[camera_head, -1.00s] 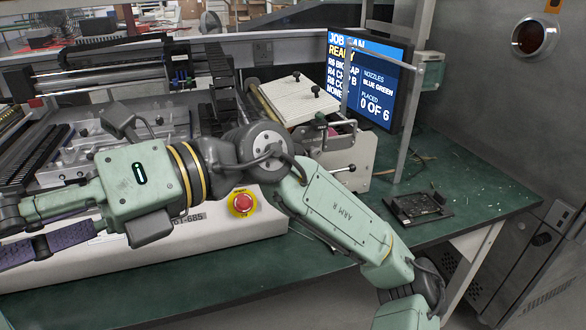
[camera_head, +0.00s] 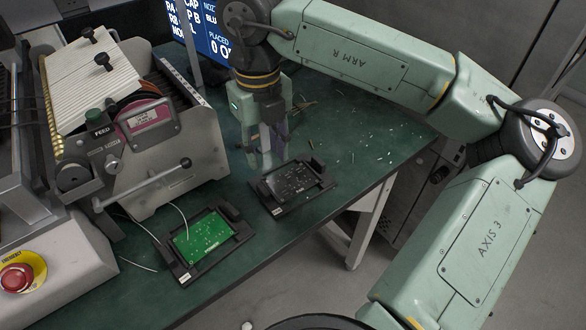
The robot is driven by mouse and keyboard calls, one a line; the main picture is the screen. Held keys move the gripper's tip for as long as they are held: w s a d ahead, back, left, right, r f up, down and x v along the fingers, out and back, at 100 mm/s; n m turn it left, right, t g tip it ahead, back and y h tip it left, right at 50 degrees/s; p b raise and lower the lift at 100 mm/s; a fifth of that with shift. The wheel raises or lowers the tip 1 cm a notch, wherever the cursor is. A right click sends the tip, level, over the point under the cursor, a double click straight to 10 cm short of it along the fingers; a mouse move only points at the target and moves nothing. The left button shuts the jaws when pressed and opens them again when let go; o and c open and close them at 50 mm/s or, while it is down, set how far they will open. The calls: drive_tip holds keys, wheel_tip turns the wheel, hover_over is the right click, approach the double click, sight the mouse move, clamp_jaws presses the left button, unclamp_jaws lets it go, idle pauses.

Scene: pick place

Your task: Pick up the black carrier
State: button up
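Two black carriers lie flat on the green bench top in the head view. One carrier (camera_head: 278,209) holds a black board (camera_head: 291,182). The other carrier (camera_head: 180,279), nearer and to the left, holds a green board (camera_head: 202,238). My gripper (camera_head: 268,158) points down at the back left edge of the carrier with the black board. Its fingers look blurred, and I cannot tell how far apart they are or whether they touch the carrier.
A feeder machine (camera_head: 170,165) with a lever stands left of the carriers. A screen (camera_head: 212,28) stands behind. A red stop button (camera_head: 17,278) is at lower left. Small scraps (camera_head: 375,140) lie on the bench to the right. The bench's front edge drops to the floor.

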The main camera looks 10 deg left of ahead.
hover_over(263, 188)
drive_tip(key=f, duration=0.2)
drive_tip(key=d+f, duration=0.1)
drive_tip(key=f, duration=0.1)
drive_tip(key=shift+f, duration=0.2)
drive_tip(key=shift+a+f+p, duration=0.25)
drive_tip(key=shift+f+p, duration=0.35)
drive_tip(key=shift+f, duration=0.75)
drive_tip(key=shift+a+f+p, duration=0.2)
drive_tip(key=shift+f+p, duration=0.4)
drive_tip(key=shift+f, duration=0.7)
drive_tip(key=shift+c, duration=0.5)
clamp_jaws()
